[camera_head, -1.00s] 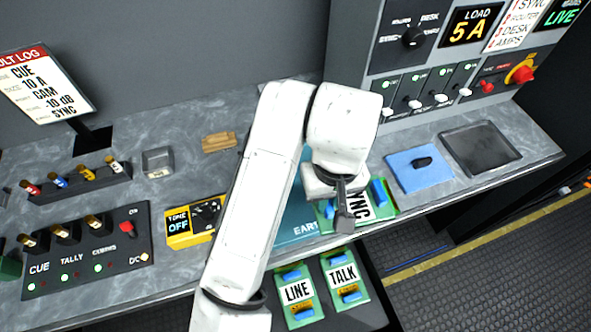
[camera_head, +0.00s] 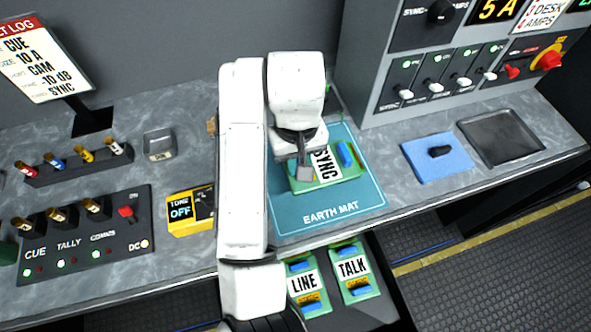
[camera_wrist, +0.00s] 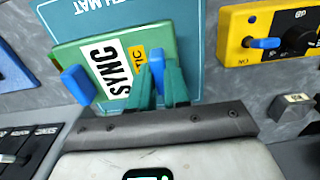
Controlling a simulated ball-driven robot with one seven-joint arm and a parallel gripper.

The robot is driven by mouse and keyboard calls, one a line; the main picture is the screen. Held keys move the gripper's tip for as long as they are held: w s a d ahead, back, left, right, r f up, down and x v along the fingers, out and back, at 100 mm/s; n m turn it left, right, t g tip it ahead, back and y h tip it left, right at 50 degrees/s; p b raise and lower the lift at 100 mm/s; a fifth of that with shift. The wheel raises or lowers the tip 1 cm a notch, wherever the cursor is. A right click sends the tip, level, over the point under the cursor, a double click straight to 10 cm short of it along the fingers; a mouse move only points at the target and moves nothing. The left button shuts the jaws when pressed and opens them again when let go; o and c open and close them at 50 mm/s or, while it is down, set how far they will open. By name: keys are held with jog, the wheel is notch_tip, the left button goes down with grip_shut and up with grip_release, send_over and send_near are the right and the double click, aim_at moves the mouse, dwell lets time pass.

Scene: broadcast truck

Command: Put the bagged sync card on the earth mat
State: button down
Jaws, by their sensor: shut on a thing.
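The sync card (camera_head: 322,162) is a green board with a white SYNC label and blue tabs. It lies over the teal earth mat (camera_head: 350,207), within its outline in the head view; I cannot tell whether it touches the mat. My gripper (camera_head: 304,178) is over the card's left end. In the wrist view my gripper (camera_wrist: 160,88) has its green fingers shut on a blue tab of the sync card (camera_wrist: 98,62), with the mat (camera_wrist: 192,25) behind. A yellow label shows beside the fingers. My arm hides the mat's left side.
A yellow TONE box (camera_head: 188,210) stands left of the mat. A blue cloth (camera_head: 437,157) with a dark object and a black tray (camera_head: 500,138) are at right. LINE (camera_head: 304,284) and TALK (camera_head: 353,268) cards sit below the bench edge. A switch panel (camera_head: 440,75) rises behind.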

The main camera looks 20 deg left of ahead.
jog(key=shift+w+a+f, duration=0.25)
jog(key=shift+w+f, duration=0.4)
jog(key=shift+f, duration=0.3)
jog(key=shift+w+a+f, duration=0.15)
jog(key=shift+w+a, duration=0.05)
jog(key=shift+w, duration=0.05)
jog(key=shift+w+a+f, duration=0.1)
jog(key=shift+w+f, duration=0.2)
jog(key=shift+f, duration=0.1)
jog(key=shift+w+a+f+p, duration=0.15)
jog(key=shift+f+p, duration=0.3)
jog(key=shift+f, duration=1.35)
jog(key=c, duration=1.1)
grip_release()
jog(key=shift+f, duration=0.15)
